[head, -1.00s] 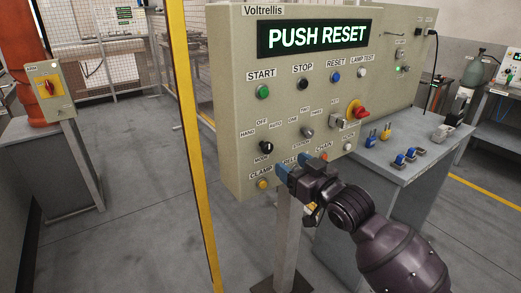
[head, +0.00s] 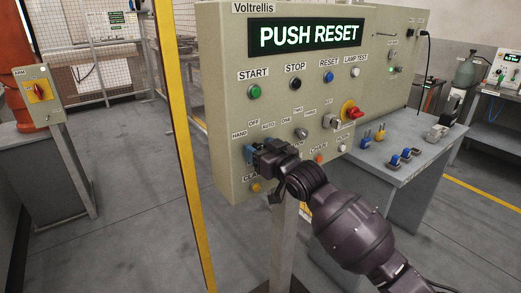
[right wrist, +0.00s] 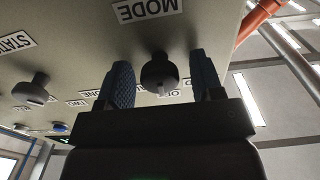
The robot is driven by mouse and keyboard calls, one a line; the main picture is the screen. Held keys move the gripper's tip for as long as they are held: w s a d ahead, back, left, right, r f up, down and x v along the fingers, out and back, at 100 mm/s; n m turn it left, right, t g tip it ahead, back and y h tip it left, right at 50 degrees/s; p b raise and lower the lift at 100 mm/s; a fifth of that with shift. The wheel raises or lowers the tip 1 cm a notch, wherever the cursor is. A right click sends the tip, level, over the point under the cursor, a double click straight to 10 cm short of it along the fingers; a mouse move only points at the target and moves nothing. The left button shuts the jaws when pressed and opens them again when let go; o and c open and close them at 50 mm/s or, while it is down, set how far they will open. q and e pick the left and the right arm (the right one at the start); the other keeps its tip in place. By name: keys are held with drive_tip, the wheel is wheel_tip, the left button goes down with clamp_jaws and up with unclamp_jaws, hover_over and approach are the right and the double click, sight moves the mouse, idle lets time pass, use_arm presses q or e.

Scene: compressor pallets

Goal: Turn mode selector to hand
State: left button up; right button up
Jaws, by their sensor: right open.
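The control panel (head: 300,105) shows "PUSH RESET" on its display. The mode selector is a dark round knob, hidden behind my right gripper (head: 256,154) in the head view, with the HAND, OFF and AUTO labels showing above it. In the right wrist view the panel is upside down and the mode selector (right wrist: 159,72) sits between the two blue fingers of my open right gripper (right wrist: 160,66). There is a gap on both sides of the knob. Its pale mark points toward the OFF label. My left gripper is not in view.
The yellow clamp button (head: 255,187) is just below. A yellow post (head: 182,120) stands left of the panel. A grey table (head: 395,180) holds padlocks at right.

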drive_tip(key=c, duration=0.9)
